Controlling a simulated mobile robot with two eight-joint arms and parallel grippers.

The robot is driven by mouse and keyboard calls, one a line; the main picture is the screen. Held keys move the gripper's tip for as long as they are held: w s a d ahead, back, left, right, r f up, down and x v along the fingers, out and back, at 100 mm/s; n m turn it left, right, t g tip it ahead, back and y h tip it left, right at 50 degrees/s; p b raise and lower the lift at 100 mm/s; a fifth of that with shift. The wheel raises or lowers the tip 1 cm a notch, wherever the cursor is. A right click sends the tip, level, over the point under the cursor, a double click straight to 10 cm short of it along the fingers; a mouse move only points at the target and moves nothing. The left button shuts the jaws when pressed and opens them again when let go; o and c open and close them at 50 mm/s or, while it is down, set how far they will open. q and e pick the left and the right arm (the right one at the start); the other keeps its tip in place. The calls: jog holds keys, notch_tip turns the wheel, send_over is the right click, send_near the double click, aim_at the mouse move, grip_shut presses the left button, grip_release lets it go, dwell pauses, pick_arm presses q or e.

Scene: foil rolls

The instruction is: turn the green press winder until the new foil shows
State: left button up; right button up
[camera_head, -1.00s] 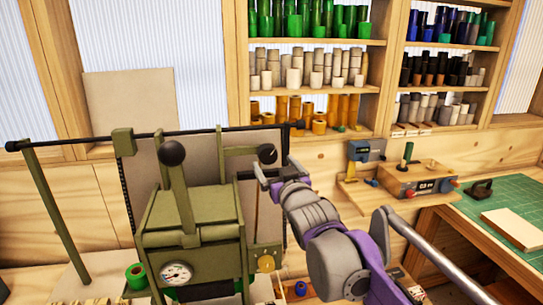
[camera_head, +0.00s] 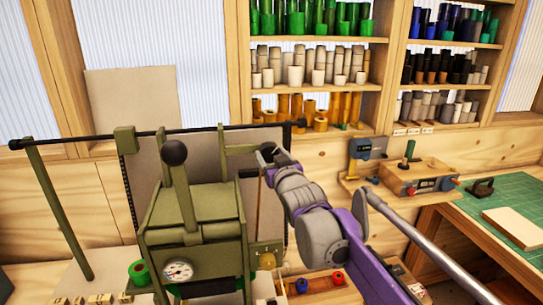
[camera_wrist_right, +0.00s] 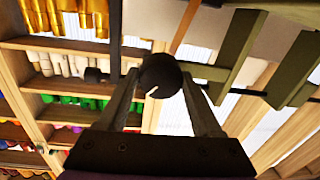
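The green press (camera_head: 195,220) stands left of centre in the head view, with a gauge (camera_head: 178,270) on its front. A tall lever with a black ball (camera_head: 174,152) rises from its top. My right gripper (camera_head: 268,154) is at the press's upper right side. In the right wrist view a round black knob (camera_wrist_right: 160,76) sits between my right gripper's two fingers (camera_wrist_right: 161,84). The fingers are close on both sides of the knob; I cannot tell whether they press on it. My left gripper is not in view.
A green roll (camera_head: 138,272) lies at the press's left foot. A black rod (camera_head: 80,140) runs across behind the press. Shelves of rolls (camera_head: 310,65) stand behind. A small tool shelf (camera_head: 415,180) and a green cutting mat (camera_head: 515,190) are at the right.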

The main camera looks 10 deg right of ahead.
jog(key=c, duration=0.5)
jog(key=shift+m, duration=0.8)
jog(key=m, duration=0.3)
jog(key=shift+p, duration=0.35)
jog(key=o, duration=1.4)
jog(key=shift+c, duration=0.2)
jog(key=s+b, duration=0.1)
jog(key=s, duration=0.9)
jog(key=shift+s+d+f, duration=0.25)
jog(key=shift+s+d, duration=0.15)
